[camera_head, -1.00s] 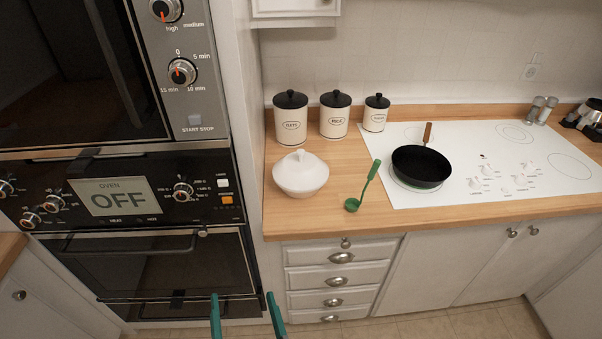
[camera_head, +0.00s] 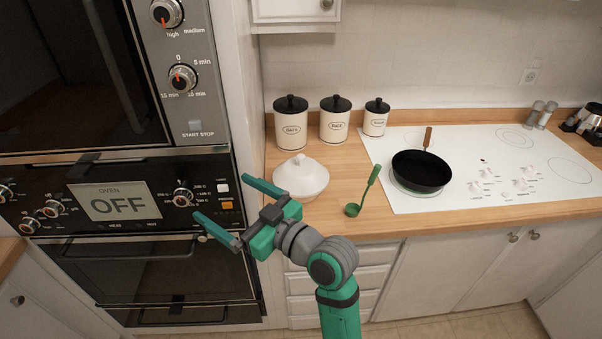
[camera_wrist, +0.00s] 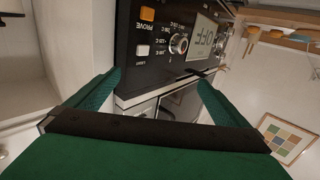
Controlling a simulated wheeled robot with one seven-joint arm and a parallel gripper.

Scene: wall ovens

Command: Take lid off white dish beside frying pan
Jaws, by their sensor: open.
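The white dish (camera_head: 301,183) with its domed white lid (camera_head: 300,167) stands on the wooden counter, left of the ladle and frying pan. The lid has a small knob on top and sits on the dish. The black frying pan (camera_head: 421,169) with a wooden handle is on the white cooktop. My gripper (camera_head: 219,205) is open and empty, in front of the oven panel and to the left of the dish. Its fingers point left in the head view. In the wrist view, the open fingers (camera_wrist: 158,85) face the oven panel; the dish is not seen there.
A green ladle (camera_head: 363,194) lies on the counter (camera_head: 425,222) right of the dish. Several black-lidded canisters (camera_head: 335,120) stand behind it. The oven (camera_head: 125,225) and the tall cabinet side border the counter's left end. Drawers are below the counter.

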